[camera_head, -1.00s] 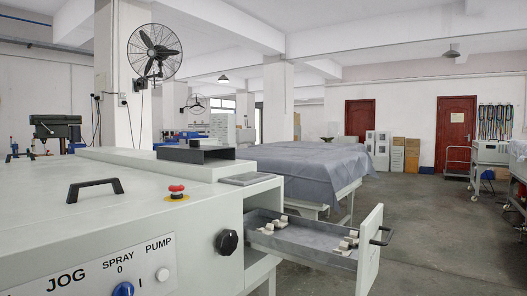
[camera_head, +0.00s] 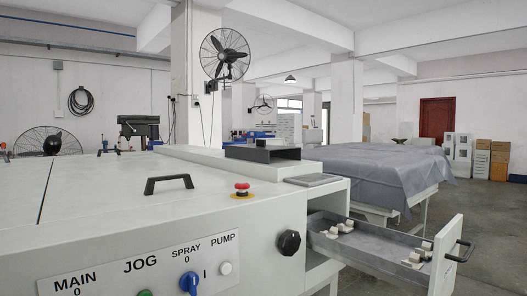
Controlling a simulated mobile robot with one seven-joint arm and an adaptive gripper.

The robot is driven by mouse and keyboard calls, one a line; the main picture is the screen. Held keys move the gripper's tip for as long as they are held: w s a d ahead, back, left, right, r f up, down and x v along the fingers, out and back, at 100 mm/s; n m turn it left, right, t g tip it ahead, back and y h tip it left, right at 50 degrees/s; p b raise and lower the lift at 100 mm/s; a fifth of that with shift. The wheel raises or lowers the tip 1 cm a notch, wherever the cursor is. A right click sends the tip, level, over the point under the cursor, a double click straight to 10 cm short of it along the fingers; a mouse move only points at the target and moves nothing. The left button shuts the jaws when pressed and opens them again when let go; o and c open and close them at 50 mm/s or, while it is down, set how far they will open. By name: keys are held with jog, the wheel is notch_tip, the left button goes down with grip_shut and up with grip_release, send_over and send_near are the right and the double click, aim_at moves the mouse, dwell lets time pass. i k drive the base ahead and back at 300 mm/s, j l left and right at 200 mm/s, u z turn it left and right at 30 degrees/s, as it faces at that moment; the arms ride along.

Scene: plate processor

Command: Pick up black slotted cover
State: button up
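A black channel-shaped piece (camera_head: 262,153), which looks like the black slotted cover, rests on the raised pale top at the far right end of the machine. A small dark knob shape stands up at its back edge. Its slots are too small to make out from here. My gripper and arm are not in view.
The pale plate processor (camera_head: 110,205) fills the front left, with a black handle (camera_head: 169,184) and a red emergency button (camera_head: 242,190) on top. A grey flat pad (camera_head: 314,180) lies right of the cover. An open drawer (camera_head: 375,240) sticks out at right, holding small pale parts.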

aim_at(260, 153)
jog(key=i+l+z, duration=0.25)
jog(key=l, duration=0.15)
jog(key=i+l+z, duration=0.75)
jog(key=z, duration=0.2)
jog(key=i+l+z, duration=0.15)
jog(key=i+z, duration=0.2)
jog(key=i+l, duration=0.1)
jog(key=i, duration=0.55)
jog(key=i+l, duration=0.1)
jog(key=i, duration=0.55)
jog(key=i+u, duration=0.6)
jog(key=u, duration=0.2)
jog(key=i+l+u, duration=0.2)
jog(key=u, duration=0.15)
jog(key=i+u, duration=0.2)
jog(key=u, duration=0.25)
jog(key=i+l+u, duration=0.15)
jog(key=u, duration=0.25)
jog(key=i+l+u, duration=0.15)
jog(key=u, duration=0.3)
jog(key=i+l+u, duration=0.15)
jog(key=u, duration=0.25)
jog(key=i+l+u, duration=0.1)
jog(key=l+u, duration=0.5)
jog(key=u, duration=0.3)
jog(key=i, duration=0.05)
